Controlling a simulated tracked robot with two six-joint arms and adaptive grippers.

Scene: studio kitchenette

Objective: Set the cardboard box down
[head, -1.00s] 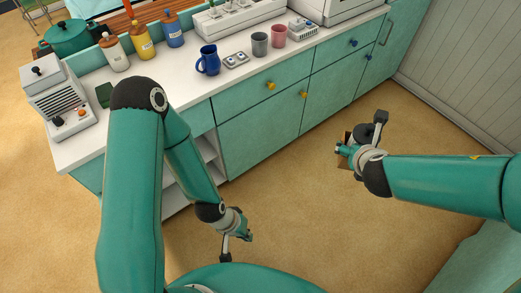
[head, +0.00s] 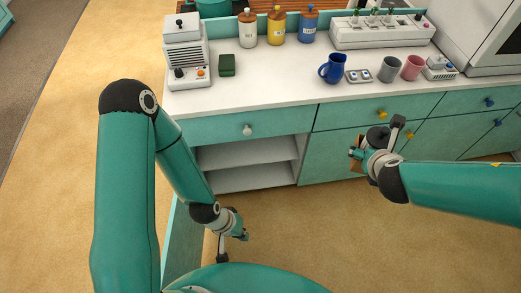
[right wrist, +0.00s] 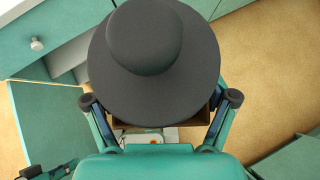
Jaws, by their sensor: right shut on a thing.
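My right gripper (head: 357,154) is shut on the cardboard box and holds it in front of the counter cabinets. In the head view only a small brown bit of the box (head: 356,165) shows beside the gripper. In the right wrist view the brown box (right wrist: 204,118) shows between the two fingers, mostly hidden behind a dark round disc with a dome. My left gripper (head: 234,247) hangs low above the floor, its fingers apart and empty.
The white counter (head: 280,97) holds a grey appliance (head: 186,55), a green block (head: 227,65), a blue mug (head: 332,68), a grey cup (head: 389,69) and a pink cup (head: 412,67). Bare counter lies along the front left.

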